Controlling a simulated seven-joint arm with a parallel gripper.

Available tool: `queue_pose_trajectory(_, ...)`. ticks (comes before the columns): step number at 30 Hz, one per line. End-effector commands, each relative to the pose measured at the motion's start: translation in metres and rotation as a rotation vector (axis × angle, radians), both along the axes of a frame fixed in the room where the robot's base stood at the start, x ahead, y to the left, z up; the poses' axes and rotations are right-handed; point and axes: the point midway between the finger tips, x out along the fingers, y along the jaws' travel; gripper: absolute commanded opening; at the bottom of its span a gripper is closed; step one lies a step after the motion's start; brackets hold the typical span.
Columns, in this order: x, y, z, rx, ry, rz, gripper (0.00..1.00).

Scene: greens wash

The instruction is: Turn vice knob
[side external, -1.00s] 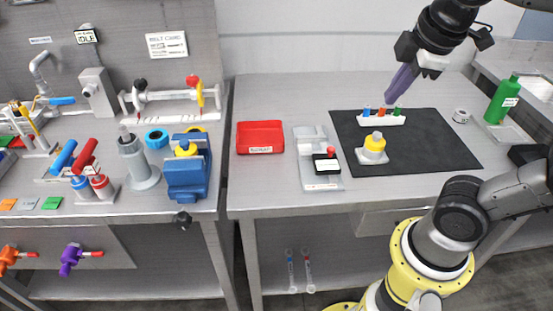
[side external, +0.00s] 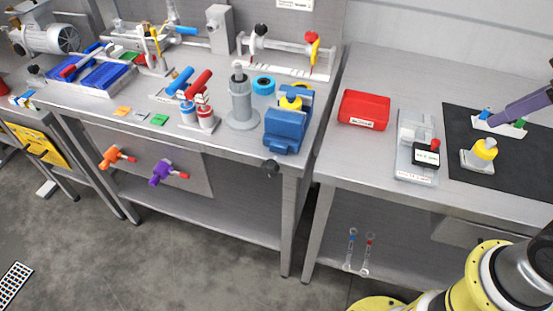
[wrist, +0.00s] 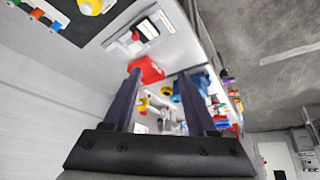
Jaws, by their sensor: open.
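The blue vice (side external: 287,130) stands at the front right of the left bench, with a yellow-topped piece (side external: 290,103) in its jaws. In the wrist view a blue shape (wrist: 190,90), apparently the vice, shows beyond the fingers; the knob cannot be made out there. My gripper (wrist: 159,72) is open and empty, its two dark purple fingers apart. In the side view only a purple finger (side external: 520,107) shows at the right edge, over the black mat, far right of the vice.
Between my gripper and the vice are a red tray (side external: 364,110), a small device on a grey plate (side external: 417,150) and a yellow-capped piece (side external: 481,154). A grey cylinder (side external: 241,100) stands left of the vice. Floor is open before the left bench.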

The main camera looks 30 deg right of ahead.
Motion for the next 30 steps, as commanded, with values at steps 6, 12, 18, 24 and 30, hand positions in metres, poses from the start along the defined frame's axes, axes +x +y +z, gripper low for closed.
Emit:
queue_pose_trajectory(6, 0.068, 0.025, 0.048, -0.026, 0.065, 0.134, 0.57)
queue_pose_trajectory(12, 0.136, 0.066, 0.063, -0.050, 0.139, 0.267, 0.57)
queue_pose_trajectory(18, 0.197, 0.124, 0.048, -0.078, 0.222, 0.398, 0.57)
queue_pose_trajectory(24, 0.243, 0.194, 0.006, -0.112, 0.309, 0.525, 0.57)
queue_pose_trajectory(30, 0.261, 0.259, -0.054, -0.147, 0.391, 0.622, 0.57)
